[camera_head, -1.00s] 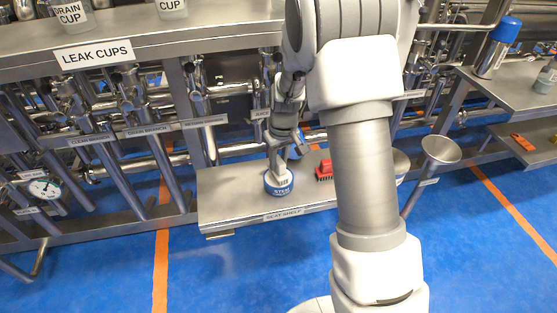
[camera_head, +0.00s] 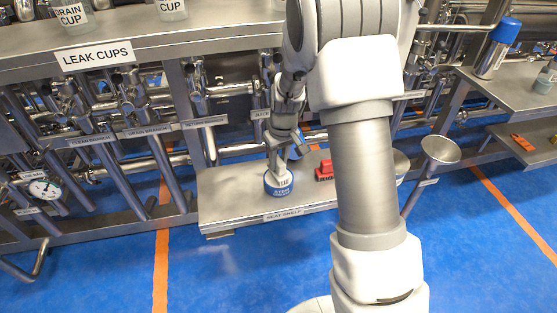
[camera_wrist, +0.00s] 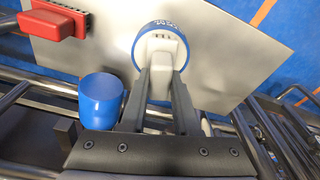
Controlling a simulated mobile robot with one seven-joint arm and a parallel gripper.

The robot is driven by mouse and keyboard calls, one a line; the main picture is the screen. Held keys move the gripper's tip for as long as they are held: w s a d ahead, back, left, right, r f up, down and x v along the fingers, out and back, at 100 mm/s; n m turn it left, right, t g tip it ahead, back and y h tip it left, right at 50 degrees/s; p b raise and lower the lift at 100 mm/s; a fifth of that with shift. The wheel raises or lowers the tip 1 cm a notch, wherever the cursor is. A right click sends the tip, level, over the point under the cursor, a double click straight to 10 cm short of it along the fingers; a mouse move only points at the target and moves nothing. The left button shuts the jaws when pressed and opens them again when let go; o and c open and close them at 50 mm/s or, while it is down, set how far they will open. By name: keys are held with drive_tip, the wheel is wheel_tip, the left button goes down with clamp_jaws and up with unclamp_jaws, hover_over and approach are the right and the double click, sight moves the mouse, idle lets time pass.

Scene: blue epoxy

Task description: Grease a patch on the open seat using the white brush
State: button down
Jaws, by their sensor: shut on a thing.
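My gripper (camera_wrist: 162,82) is shut on the white brush (camera_wrist: 160,48), over the shelf marked SEAT SHELF. In the head view the white brush (camera_head: 282,179) points down at a round blue-and-white pot (camera_head: 278,190) whose label begins with STEM. In the wrist view the brush's lower end overlaps this pot (camera_wrist: 139,40); I cannot tell whether it is inside or only touching. My fingers hide part of the brush, and its bristles do not show. I cannot make out the open seat for certain.
A red brush (camera_head: 325,171) lies on the steel shelf (camera_head: 228,204), right of the pot. A blue cup-like thing (camera_wrist: 101,100) is close beside my fingers. Pipes and valves crowd behind the shelf. A metal funnel (camera_head: 440,151) stands to the right. The blue floor in front is clear.

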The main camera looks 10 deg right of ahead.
sight(278, 160)
drive_tip(key=shift+r+p, duration=2.35)
drive_tip(key=shift+r, duration=1.1)
